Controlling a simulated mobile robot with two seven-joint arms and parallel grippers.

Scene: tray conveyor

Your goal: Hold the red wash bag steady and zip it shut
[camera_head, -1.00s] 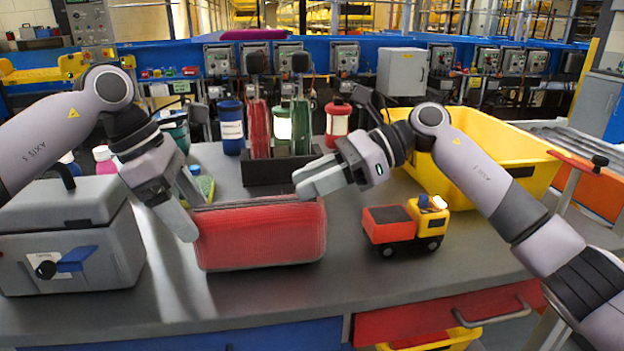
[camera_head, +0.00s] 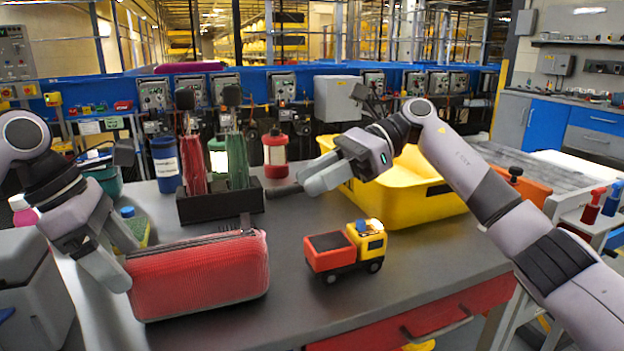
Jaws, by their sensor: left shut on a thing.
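The red wash bag (camera_head: 200,278) stands on the grey bench at the lower left. My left gripper (camera_head: 120,268) is shut on the bag's left end. A dark zip line runs along the bag's top edge, with a small dark piece like a zip pull (camera_head: 246,224) near the right end. I cannot tell whether the zip is fully shut. My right gripper (camera_head: 312,180) is in the air behind and to the right of the bag, clear of it. Its fingers lie close together, and any gap between them is hard to make out.
A toy truck (camera_head: 338,254) stands right of the bag. Behind are a dark holder (camera_head: 222,207) with red and green umbrellas, a red-and-white lantern (camera_head: 276,158) and a yellow crate (camera_head: 405,205). A grey box (camera_head: 32,285) is at the left. The bench front between bag and truck is clear.

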